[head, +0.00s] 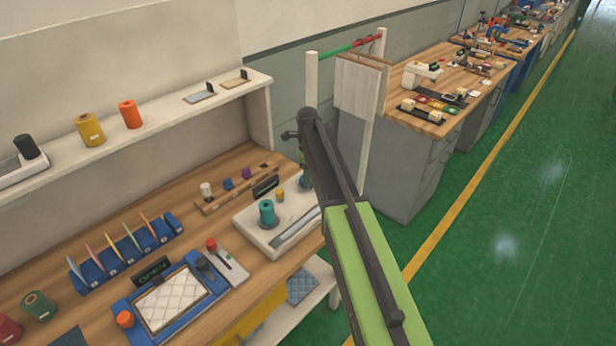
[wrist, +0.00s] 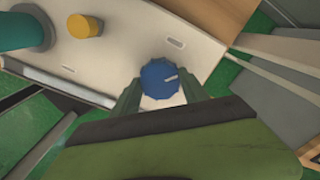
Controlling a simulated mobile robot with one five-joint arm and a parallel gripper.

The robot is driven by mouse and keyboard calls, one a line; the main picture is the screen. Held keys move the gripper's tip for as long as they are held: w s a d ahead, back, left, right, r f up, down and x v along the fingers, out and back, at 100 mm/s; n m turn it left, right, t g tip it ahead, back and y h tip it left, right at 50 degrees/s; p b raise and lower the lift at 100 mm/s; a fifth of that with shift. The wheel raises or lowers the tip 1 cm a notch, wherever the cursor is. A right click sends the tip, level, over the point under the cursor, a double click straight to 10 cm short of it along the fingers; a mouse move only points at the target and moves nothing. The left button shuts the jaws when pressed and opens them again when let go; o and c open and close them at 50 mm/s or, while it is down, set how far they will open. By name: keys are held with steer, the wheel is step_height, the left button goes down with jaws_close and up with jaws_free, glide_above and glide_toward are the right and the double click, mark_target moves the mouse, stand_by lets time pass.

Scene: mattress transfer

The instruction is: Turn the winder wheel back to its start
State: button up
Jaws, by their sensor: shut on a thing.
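The winder wheel (wrist: 158,75) is a round blue ridged knob on a white base plate, seen in the wrist view. A short pale mark on its top points right and slightly up. My gripper (wrist: 160,86) has its two dark green fingers on either side of the wheel and is shut on it. In the head view my gripper (head: 305,178) is at the right end of the white winder base (head: 254,230); there my arm and gripper hide the wheel. A teal spool (head: 267,213) and a small yellow spool (head: 281,195) stand on the base.
The wooden bench (head: 90,248) holds a blue-framed quilted panel (head: 172,298), a blue rack (head: 125,250) and several spools. A white shelf (head: 165,125) runs above it. A white post stands right of my gripper. The green floor (head: 500,240) at right is open.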

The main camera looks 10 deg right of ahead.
steer(key=c, duration=0.4)
